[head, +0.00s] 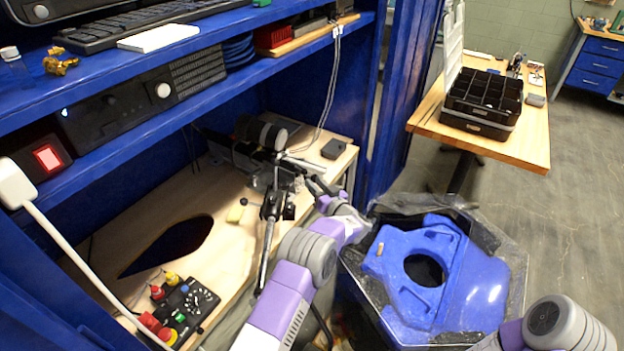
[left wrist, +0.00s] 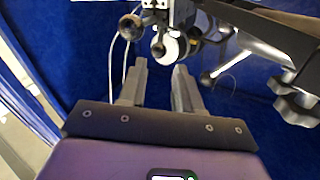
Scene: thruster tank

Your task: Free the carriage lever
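The carriage apparatus (head: 262,165), a dark assembly with a cylinder, rods and small knobs, stands on the wooden bench inside the blue rack. My left gripper (head: 318,183) is at its right side. In the left wrist view my left gripper (left wrist: 158,70) has its fingers apart, with nothing clearly held between them. Ahead of the fingertips are a round pale part and small round knobs (left wrist: 130,27). A dark bar (left wrist: 268,45) with a lobed knob (left wrist: 297,103) lies at the right. I cannot tell for sure which part is the carriage lever. My right gripper is out of view.
A control box (head: 180,308) with coloured buttons sits at the bench's front, near a dark opening (head: 168,246). A dark bin (head: 510,225) holding a blue part (head: 440,270) stands right of my left arm. The blue shelf (head: 170,105) overhangs the bench.

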